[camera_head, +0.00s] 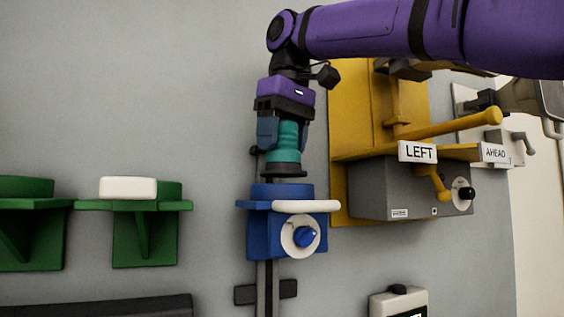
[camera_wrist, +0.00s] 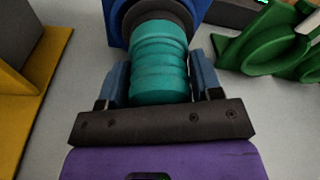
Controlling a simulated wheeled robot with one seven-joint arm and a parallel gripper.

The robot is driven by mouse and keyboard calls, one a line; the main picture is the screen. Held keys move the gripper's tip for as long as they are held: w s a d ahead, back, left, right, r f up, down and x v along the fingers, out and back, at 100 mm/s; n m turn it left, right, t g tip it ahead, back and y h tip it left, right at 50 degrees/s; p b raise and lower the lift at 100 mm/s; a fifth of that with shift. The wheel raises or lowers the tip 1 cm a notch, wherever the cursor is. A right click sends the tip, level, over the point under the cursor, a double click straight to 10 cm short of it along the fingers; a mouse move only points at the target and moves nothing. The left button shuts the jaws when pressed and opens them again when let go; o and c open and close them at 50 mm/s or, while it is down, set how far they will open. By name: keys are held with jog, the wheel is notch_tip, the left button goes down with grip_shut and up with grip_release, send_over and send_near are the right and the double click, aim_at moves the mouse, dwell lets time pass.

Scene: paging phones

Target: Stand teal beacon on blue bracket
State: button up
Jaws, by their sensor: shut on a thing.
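The teal beacon (camera_head: 287,143) is a ribbed teal cylinder with a dark round base. My gripper (camera_head: 283,135) points down and is shut on it, one finger on each side. The beacon is upright, its dark base just over the round blue seat of the blue bracket (camera_head: 260,229). I cannot tell for sure whether base and seat touch. The bracket has a white front edge and a white dial with a blue knob. In the wrist view the teal beacon (camera_wrist: 160,65) is between the fingers, and part of the blue bracket (camera_wrist: 118,30) shows behind its dark base.
Green brackets (camera_head: 145,235) are on the wall at left, one bearing a white block (camera_head: 128,188). A yellow frame (camera_head: 375,110) with a grey box (camera_head: 385,188), levers and a "LEFT" sign (camera_head: 418,152) stands close on the right. A white device (camera_head: 398,304) is below.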

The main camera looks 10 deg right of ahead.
aim_at(281, 163)
jog(key=shift+w, duration=0.6)
jog(key=shift+f, duration=1.75)
jog(key=shift+f, duration=0.15)
jog(key=o, duration=1.2)
jog(key=shift+s+d+r, duration=0.1)
jog(key=shift+s+r, duration=0.05)
jog(key=shift+r, duration=1.15)
jog(key=shift+s+d+r, duration=0.15)
jog(key=shift+r, duration=1.1)
jog(key=shift+s+d+r, duration=0.1)
jog(key=shift+s+r, duration=0.05)
jog(key=shift+r, duration=1.15)
